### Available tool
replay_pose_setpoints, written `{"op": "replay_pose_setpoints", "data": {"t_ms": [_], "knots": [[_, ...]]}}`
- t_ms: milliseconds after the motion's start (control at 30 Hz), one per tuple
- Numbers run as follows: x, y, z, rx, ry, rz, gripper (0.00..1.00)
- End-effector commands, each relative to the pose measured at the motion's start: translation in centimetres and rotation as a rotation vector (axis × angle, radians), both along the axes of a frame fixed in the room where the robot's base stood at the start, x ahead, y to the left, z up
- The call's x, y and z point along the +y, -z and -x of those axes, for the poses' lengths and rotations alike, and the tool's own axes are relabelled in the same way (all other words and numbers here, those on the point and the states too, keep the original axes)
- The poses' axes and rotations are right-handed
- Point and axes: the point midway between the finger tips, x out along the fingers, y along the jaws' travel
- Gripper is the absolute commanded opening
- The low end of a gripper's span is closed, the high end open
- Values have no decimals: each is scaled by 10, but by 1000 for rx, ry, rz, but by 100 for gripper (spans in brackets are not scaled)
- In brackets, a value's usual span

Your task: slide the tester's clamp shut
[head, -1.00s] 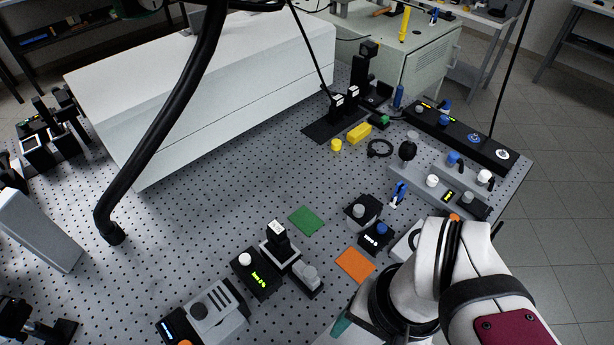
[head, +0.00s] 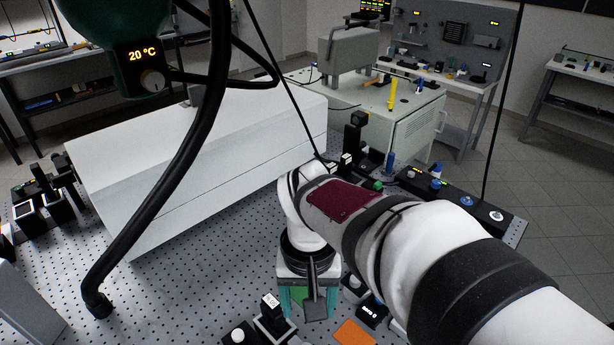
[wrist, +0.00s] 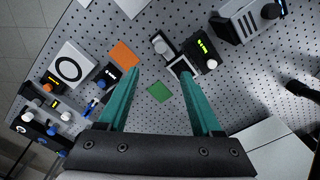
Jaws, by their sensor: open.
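My gripper (head: 308,303) points down over the perforated table, its two teal fingers spread and nothing between them. It also shows in the wrist view (wrist: 158,74). A small unit with a black upright block and a pale frame (wrist: 181,68), possibly the tester with its clamp, lies just beyond the right fingertip in the wrist view. In the head view its labelled black block (head: 270,303) stands left of my gripper. A grey-topped block (wrist: 162,45) and a black box with a green display (wrist: 204,48) flank it. I cannot tell how far the clamp is open.
Small black knob boxes (wrist: 107,78) stand to the left. A long white housing (head: 200,160) and a hanging black hose (head: 165,180) are behind. The table's middle left is clear.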

Motion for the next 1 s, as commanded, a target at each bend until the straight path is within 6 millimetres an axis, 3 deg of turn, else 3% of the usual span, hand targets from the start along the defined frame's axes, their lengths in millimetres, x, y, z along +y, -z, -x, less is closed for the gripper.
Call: {"op": "replay_pose_setpoints", "data": {"t_ms": [167,400,600,733,1000], "knots": [[2,30,-3,3,-12,5,66],[2,103,-2,7,-10,5,66],[2,145,-2,3,-8,4,66],[2,156,-3,1,-8,3,66],[2,158,-3,-1,-7,2,66]]}}
